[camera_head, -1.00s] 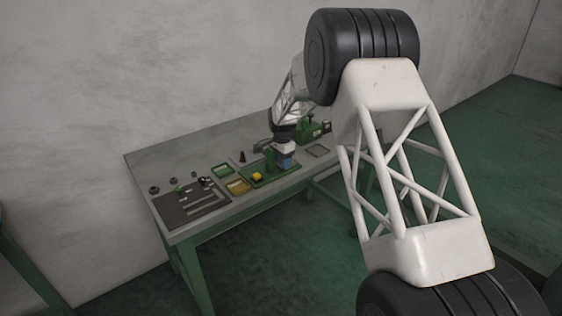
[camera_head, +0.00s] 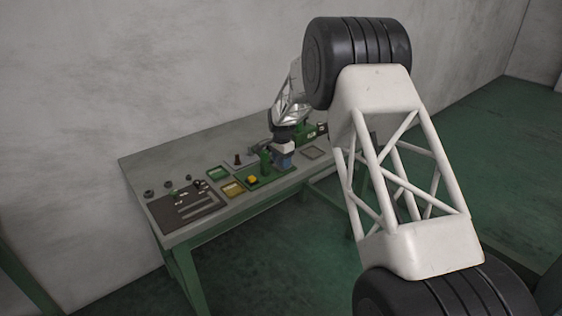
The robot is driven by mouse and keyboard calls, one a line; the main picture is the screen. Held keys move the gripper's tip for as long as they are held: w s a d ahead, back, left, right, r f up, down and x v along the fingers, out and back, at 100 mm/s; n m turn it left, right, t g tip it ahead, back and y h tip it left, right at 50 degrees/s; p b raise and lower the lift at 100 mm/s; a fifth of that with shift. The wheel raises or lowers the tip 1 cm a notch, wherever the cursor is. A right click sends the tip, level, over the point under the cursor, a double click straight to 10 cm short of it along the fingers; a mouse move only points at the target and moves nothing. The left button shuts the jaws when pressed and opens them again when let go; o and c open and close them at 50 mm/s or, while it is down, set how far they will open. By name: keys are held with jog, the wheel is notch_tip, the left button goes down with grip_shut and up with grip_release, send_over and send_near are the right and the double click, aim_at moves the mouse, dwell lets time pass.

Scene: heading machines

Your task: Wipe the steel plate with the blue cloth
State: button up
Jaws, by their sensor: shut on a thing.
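My gripper (camera_head: 284,150) is at the end of my arm, over the right part of the green board on the bench. It is small in view and its fingers are hard to make out. A blue thing (camera_head: 282,161), which looks like the blue cloth, shows directly under the gripper, and the gripper is shut on it. Whether the cloth touches the surface below cannot be told. A light grey flat piece (camera_head: 236,166), possibly the steel plate, lies behind the green board with a small dark brown object on it. My arm links hide part of the bench's right end.
The green board (camera_head: 262,182) carries a yellow block (camera_head: 252,180) and a green upright post (camera_head: 265,163). Green (camera_head: 217,173) and yellow (camera_head: 233,189) trays are left of it. A dark mat (camera_head: 165,212) with grey bars lies further left. A grey square tray (camera_head: 313,153) is right of the gripper.

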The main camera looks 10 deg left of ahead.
jog(key=shift+w+d+f, duration=0.1)
jog(key=shift+w+d, duration=0.4)
jog(key=shift+d, duration=0.3)
jog(key=shift+w+d+f, duration=0.1)
jog(key=shift+w+d, duration=0.35)
jog(key=shift+d, duration=0.3)
jog(key=shift+w+d+f, duration=0.15)
jog(key=shift+w+f, duration=0.05)
jog(key=shift+a+r, duration=0.2)
jog(key=shift+a, duration=0.05)
jog(key=shift+c, duration=0.4)
jog(key=shift+r, duration=0.35)
jog(key=shift+w+r, duration=0.1)
jog(key=shift+r, duration=2.8)
jog(key=shift+r, duration=1.5)
